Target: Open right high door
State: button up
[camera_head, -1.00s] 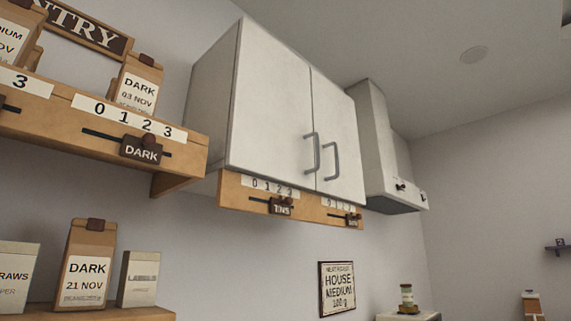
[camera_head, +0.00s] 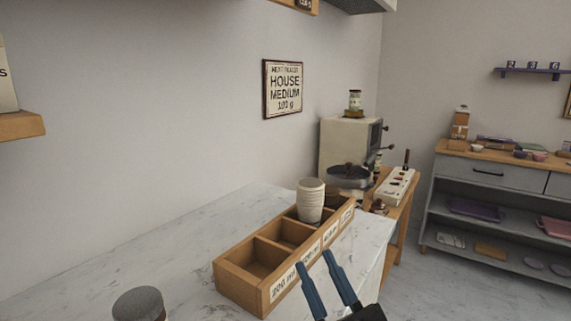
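The right high door is out of view now; the wall cabinet lies above the top edge of the picture. Only the end of the wooden slider strip (camera_head: 297,4) that hangs under the cabinet and the underside of the range hood (camera_head: 362,4) show at the top. My gripper (camera_head: 314,262) is at the bottom centre, with two blue fingers pointing up and apart. It is open, and nothing shows between the fingers. It appears in front of the counter's right part, well below the cabinet.
A grey-lidded jar (camera_head: 138,302) stands at the front left. A coffee machine (camera_head: 345,142) is behind. A grey sideboard (camera_head: 490,178) stands right.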

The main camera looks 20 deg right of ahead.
jog(key=w+r+n+g+y, duration=0.4)
jog(key=w+r+n+y, duration=0.2)
jog(key=r+n, duration=0.45)
jog(key=w+r+n+g+y, duration=0.45)
jog(key=w+r+n, duration=0.35)
jog(key=r, duration=0.4)
jog(key=w+r+n+g+y, duration=0.3)
jog(key=w+r+n+y, duration=0.25)
jog(key=r+n, duration=0.55)
jog(key=w+d+r+n+t+h+p, duration=0.1)
jog(key=d+r+n+h, duration=0.2)
jog(key=r, duration=0.6)
jog(key=w+d+r+t+h, duration=0.15)
jog(key=r+h, duration=0.35)
jog(key=r, duration=0.5)
jog(key=w+d+r+n+t+h+p, duration=0.15)
jog(key=d+r+h, duration=0.25)
jog(key=r, duration=0.5)
jog(key=shift+g, duration=0.45)
jog(key=x, duration=0.2)
jog(key=p+x, duration=0.1)
jog(key=x, duration=0.3)
jog(key=shift+a+f+p, duration=0.25)
jog(key=shift+a+p, duration=0.05)
jog(key=shift+p, duration=0.05)
grip_shut()
